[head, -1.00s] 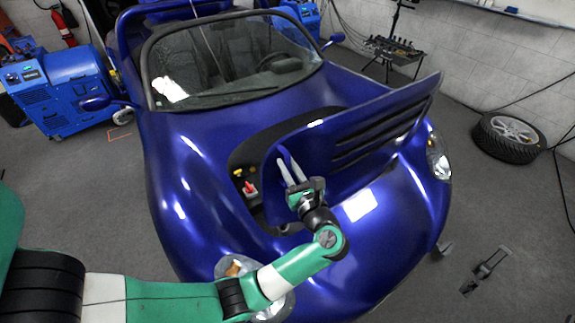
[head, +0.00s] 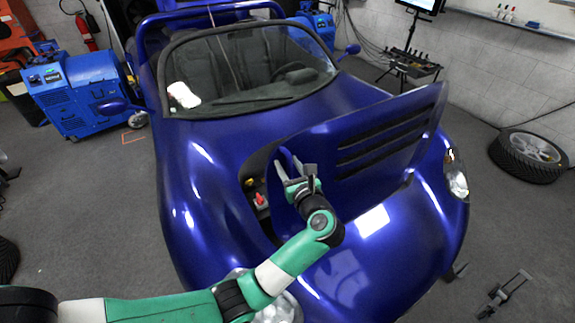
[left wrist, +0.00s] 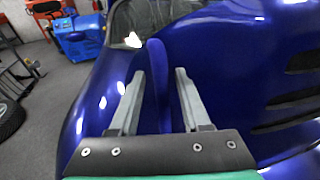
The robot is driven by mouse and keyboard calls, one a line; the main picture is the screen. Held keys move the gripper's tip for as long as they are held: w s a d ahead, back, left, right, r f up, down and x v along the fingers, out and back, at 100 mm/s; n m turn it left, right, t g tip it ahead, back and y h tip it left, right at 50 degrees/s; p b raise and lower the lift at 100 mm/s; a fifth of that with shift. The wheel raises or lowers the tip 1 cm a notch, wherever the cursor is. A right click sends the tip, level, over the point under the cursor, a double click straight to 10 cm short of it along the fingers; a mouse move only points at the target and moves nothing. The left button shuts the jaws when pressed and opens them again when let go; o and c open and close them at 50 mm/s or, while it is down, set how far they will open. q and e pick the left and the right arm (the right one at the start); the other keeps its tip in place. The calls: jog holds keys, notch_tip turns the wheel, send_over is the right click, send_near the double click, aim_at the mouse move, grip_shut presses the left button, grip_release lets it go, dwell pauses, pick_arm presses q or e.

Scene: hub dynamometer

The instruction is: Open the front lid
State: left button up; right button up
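The front lid (head: 352,182) of the blue car (head: 200,170) stands raised and steeply tilted, with dark slots across it. Part of the front compartment (head: 254,190) shows to the left of the lid, with a red item inside. My left gripper (head: 292,163) is at the lid's left edge, fingers apart. In the left wrist view the lid's edge (left wrist: 164,75) runs between the two spread fingers (left wrist: 158,95), with visible gaps on both sides. My right gripper is not in view.
A blue machine (head: 72,95) stands on the floor at the left. A loose wheel (head: 530,153) lies at the right, and a stand with a tray (head: 408,66) is behind. A small metal stand (head: 503,290) is on the floor at front right.

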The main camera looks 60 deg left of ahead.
pick_arm(q)
jog(key=p+v, duration=0.1)
jog(key=v, duration=1)
jog(key=shift+d, duration=0.3)
jog(key=shift+r, duration=0.1)
